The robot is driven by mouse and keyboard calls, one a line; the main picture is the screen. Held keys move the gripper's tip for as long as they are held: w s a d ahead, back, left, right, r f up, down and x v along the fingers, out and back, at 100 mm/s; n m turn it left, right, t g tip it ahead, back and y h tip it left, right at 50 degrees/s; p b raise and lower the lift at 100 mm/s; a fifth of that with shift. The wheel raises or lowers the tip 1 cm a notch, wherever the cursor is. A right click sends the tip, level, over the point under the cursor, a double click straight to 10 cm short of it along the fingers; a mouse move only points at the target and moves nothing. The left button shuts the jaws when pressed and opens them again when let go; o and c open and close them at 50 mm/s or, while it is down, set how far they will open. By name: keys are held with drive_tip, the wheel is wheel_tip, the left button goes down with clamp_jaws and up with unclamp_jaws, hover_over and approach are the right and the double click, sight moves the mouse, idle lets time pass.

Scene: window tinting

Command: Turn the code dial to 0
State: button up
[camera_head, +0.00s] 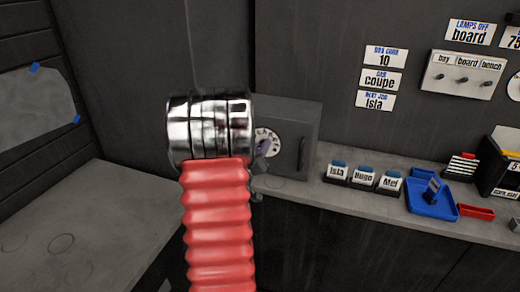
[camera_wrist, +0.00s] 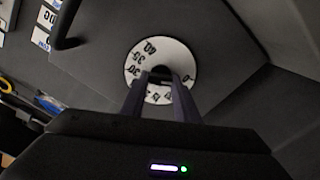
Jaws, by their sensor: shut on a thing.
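The code dial is a round white disc with dark numbers (camera_head: 271,133) on the front of a grey box (camera_head: 296,112) at the back of the counter. In the wrist view the dial (camera_wrist: 137,63) is seen close up, with 40 and 30 on its left side and a 0 at its right edge. My gripper (camera_wrist: 158,77) is at the dial's centre, its two dark fingers shut on the dial's knob, which they mostly hide. The lower marks are partly covered by the fingers. In the head view my arm hides the left of the box.
The box has a dark handle (camera_head: 301,152) right of the dial. Labelled holders (camera_head: 363,178), a blue tray (camera_head: 428,204) and a red tray (camera_head: 476,211) stand to the right on the counter. A wall sign (camera_head: 384,56) reads box code 10. A switch panel (camera_head: 463,75) hangs above.

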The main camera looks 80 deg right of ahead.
drive_tip(key=o, duration=1)
drive_tip(key=shift+w, duration=0.1)
drive_tip(key=shift+o, duration=0.2)
drive_tip(key=w+a, duration=0.1)
drive_tip(key=a, duration=1.2)
drive_tip(key=shift+a, duration=0.4)
drive_tip(key=shift+w+f, duration=0.1)
